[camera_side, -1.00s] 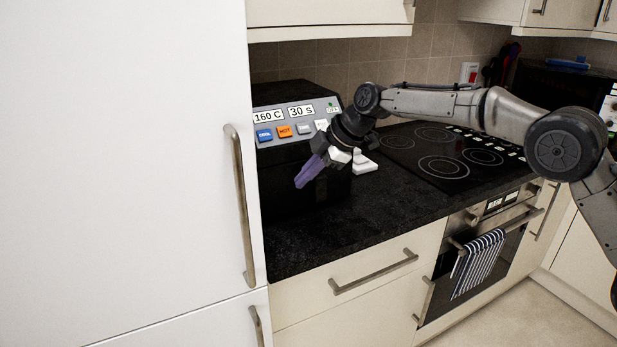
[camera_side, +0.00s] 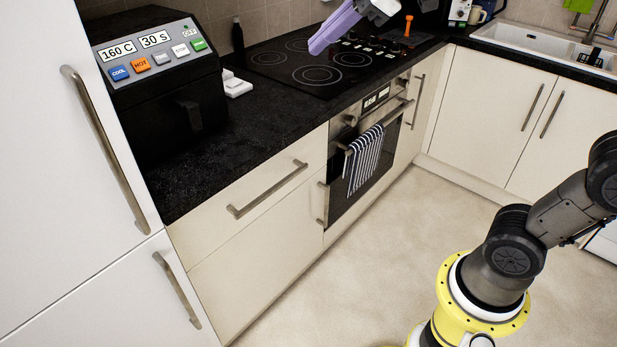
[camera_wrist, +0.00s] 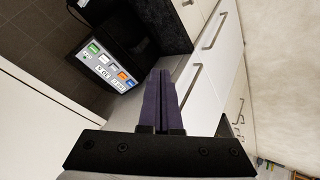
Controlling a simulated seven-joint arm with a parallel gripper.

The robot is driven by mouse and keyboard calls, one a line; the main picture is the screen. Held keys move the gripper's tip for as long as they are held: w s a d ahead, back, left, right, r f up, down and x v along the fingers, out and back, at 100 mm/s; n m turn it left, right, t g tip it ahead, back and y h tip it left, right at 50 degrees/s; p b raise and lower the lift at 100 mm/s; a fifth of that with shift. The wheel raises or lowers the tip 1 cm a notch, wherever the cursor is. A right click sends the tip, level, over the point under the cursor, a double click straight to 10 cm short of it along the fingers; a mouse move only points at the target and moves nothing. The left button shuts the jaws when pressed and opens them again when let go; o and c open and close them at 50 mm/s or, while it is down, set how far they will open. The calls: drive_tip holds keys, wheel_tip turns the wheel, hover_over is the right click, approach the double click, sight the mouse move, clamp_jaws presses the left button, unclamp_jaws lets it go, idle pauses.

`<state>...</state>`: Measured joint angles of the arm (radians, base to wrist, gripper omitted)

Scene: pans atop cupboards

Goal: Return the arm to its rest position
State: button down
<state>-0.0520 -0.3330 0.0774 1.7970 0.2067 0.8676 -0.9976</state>
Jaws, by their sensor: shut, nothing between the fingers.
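My gripper (camera_side: 333,28) shows at the top of the side view, its purple fingers pointing down and left in front of the hob. In the wrist view the purple fingers (camera_wrist: 160,100) lie side by side, shut with nothing between them. Most of my wrist and forearm is cut off by the top edge of the side view. My yellow base and lower arm show at the lower right of the side view.
A black machine (camera_side: 165,95) with coloured buttons stands on the dark counter (camera_side: 225,150), left. It also shows in the wrist view (camera_wrist: 108,62). The hob (camera_side: 310,65), an oven with a striped towel (camera_side: 363,160) and a sink (camera_side: 545,45) lie beyond. The floor (camera_side: 370,260) is clear.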

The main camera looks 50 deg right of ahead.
drive_tip(key=s+d+f+m+g+h, duration=0.1)
drive_tip(key=s+d+f+m, duration=0.1)
drive_tip(key=s+f+m, duration=0.3)
drive_tip(key=s+d+f+m+g+h, duration=0.1)
drive_tip(key=s+d+f+m, duration=0.2)
drive_tip(key=s+f+m, duration=0.3)
drive_tip(key=s+f, duration=0.5)
drive_tip(key=s, duration=0.3)
drive_tip(key=shift+d+f+g, duration=0.15)
drive_tip(key=shift+f+g, duration=0.15)
